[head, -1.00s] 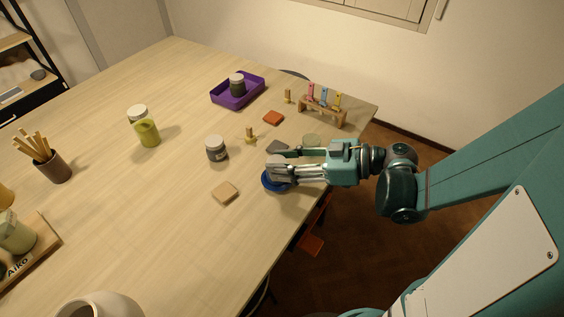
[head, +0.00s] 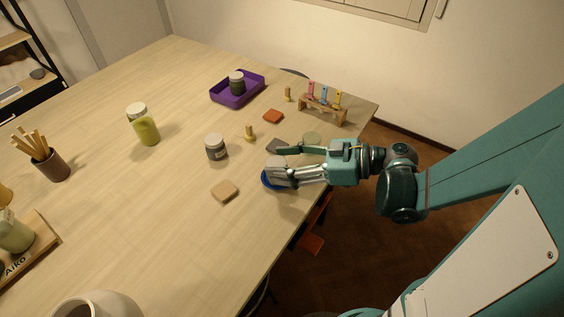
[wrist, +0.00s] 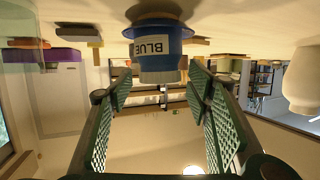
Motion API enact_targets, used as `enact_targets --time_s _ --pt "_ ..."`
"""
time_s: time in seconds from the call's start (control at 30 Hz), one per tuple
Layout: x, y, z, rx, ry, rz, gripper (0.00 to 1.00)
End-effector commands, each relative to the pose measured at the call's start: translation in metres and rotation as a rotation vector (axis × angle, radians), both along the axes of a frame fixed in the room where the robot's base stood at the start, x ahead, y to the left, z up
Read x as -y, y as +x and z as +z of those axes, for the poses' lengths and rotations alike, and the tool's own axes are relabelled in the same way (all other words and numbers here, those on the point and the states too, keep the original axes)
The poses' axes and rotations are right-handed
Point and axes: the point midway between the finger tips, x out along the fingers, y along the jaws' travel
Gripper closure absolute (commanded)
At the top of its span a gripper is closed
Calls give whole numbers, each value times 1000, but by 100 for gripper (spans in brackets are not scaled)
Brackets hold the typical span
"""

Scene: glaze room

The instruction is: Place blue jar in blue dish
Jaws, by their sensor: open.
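The blue jar (wrist: 158,48), with a white label reading BLUE and a grey lid, shows upside down in the wrist view. It stands upright in the blue dish (wrist: 157,20), its base inside the rim. In the head view the blue dish (head: 267,183) is near the table's right edge, partly covered by my fingers, which hide most of the jar. My gripper (head: 278,163) is open around the jar's place. In the wrist view my gripper (wrist: 158,88) has its two green padded fingers spread, with a gap on both sides of the jar.
A grey jar (head: 215,147), a tan block (head: 224,191) and a small wooden peg (head: 249,132) stand left of the dish. A dark tile (head: 277,145) lies just behind. A purple tray (head: 238,94) and a peg rack (head: 323,110) are farther back.

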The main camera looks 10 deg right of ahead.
Motion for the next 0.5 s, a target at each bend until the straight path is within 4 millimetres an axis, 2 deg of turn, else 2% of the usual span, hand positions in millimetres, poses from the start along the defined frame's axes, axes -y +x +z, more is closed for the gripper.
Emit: enact_targets --time_s 0.23,0.5 --pt "0 0 11 0 0 0 50" --pt "20 -8 15 0 0 -2 50"
